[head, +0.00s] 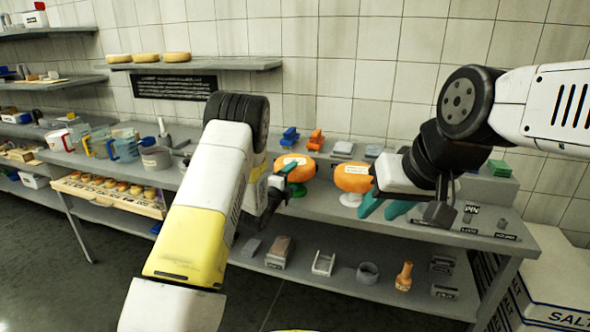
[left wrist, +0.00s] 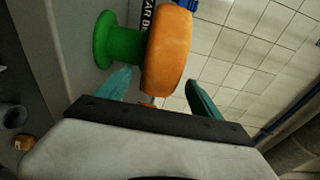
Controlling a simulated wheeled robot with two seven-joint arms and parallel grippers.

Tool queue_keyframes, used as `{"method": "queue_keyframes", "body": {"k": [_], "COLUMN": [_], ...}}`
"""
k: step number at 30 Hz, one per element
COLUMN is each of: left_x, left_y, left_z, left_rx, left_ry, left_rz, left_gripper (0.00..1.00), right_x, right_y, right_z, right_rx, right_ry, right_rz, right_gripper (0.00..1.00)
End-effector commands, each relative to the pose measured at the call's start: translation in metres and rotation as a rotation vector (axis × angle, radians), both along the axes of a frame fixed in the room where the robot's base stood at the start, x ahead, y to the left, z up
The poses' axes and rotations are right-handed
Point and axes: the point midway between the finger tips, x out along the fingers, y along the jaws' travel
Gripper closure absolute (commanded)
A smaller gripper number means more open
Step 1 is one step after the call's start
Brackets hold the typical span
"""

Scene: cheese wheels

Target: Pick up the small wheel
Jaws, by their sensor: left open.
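Two orange cheese wheels stand on the table at the back. The left wheel (head: 296,166) rests on a green stand (head: 297,189). The right wheel (head: 352,178) rests on a white stand (head: 350,199). I cannot surely tell which is the smaller. My left gripper (head: 279,181) is open at the left wheel's near side. In the left wrist view, this wheel (left wrist: 168,50) and its green stand (left wrist: 106,40) appear beyond the spread teal fingers (left wrist: 160,95); I see no grip. My right gripper (head: 385,206) hangs beside the right wheel, apparently empty; its jaw opening is unclear.
Blue (head: 289,137) and orange (head: 316,140) objects stand behind the wheels. Pale cheese wheels (head: 147,57) lie on the upper wall shelf. Jugs (head: 122,146) stand at left. A lower shelf holds boxes and an orange bottle (head: 404,276). Salt boxes (head: 560,300) are at right.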

Motion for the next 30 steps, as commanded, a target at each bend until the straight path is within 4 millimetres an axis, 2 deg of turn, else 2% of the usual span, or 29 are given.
{"method": "queue_keyframes", "body": {"k": [3, 11, 22, 30], "left_x": [0.0097, 0.0111, 0.0109, 0.0119], "left_y": [-0.0044, -0.005, -0.0048, -0.0051], "left_z": [-0.0001, -0.0002, -0.0002, 0.0041], "left_rx": [0.001, 0.0, 0.0, -0.003], "left_ry": [0.0, 0.001, 0.001, -0.009], "left_rz": [0.0, 0.0, 0.001, 0.0], "left_gripper": [0.25, 0.27, 0.99, 1.0], "right_x": [0.0, 0.0, 0.0, 0.0], "right_y": [0.0, 0.0, 0.0, 0.0], "right_z": [0.0, 0.0, 0.0, 0.0], "right_rx": [0.0, 0.0, 0.0, 0.0], "right_ry": [0.0, 0.0, 0.0, 0.0], "right_rz": [0.0, 0.0, 0.0, 0.0], "right_gripper": [0.64, 0.64, 0.64, 0.64]}}
